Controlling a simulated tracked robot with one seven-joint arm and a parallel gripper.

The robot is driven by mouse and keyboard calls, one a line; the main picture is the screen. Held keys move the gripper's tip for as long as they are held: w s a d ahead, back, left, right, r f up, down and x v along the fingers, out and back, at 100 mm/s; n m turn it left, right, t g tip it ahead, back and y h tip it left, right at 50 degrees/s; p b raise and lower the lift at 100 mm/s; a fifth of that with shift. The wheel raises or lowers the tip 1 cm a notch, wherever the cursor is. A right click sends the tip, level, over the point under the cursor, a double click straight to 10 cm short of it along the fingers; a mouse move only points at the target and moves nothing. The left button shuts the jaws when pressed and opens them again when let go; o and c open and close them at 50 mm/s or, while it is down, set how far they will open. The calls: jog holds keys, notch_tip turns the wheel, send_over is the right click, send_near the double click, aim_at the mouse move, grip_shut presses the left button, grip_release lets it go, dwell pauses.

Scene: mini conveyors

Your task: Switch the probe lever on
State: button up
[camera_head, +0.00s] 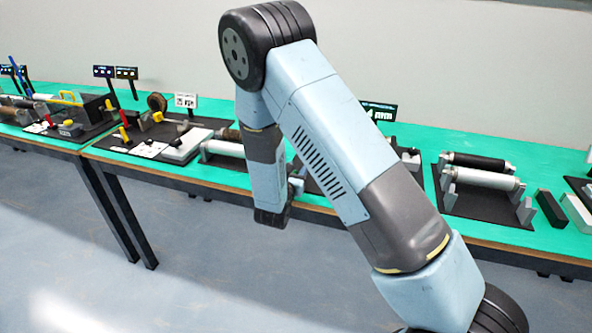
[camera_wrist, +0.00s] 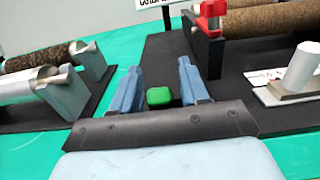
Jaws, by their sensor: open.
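My gripper (camera_wrist: 158,76) is open in the wrist view, its two blue fingers apart. A small green block or knob (camera_wrist: 160,97) shows between the fingers, nearer their base than their tips; I cannot tell whether they touch it. It may be the end of the probe lever, but no lever arm or label shows. A red clamp-like part (camera_wrist: 210,17) sits on a black upright, ahead and to the right of the fingers. In the head view my arm reaches down to the table's front edge and hides most of this station.
A black mat (camera_wrist: 165,60) lies on the green table (camera_head: 420,140). Metal rollers in grey supports (camera_wrist: 40,80) stand left of my gripper. A brown roller (camera_wrist: 270,18) and a silver post (camera_wrist: 300,66) are on the right. A display (camera_head: 379,111) stands behind my arm.

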jog(key=shift+c, duration=0.4)
grip_shut()
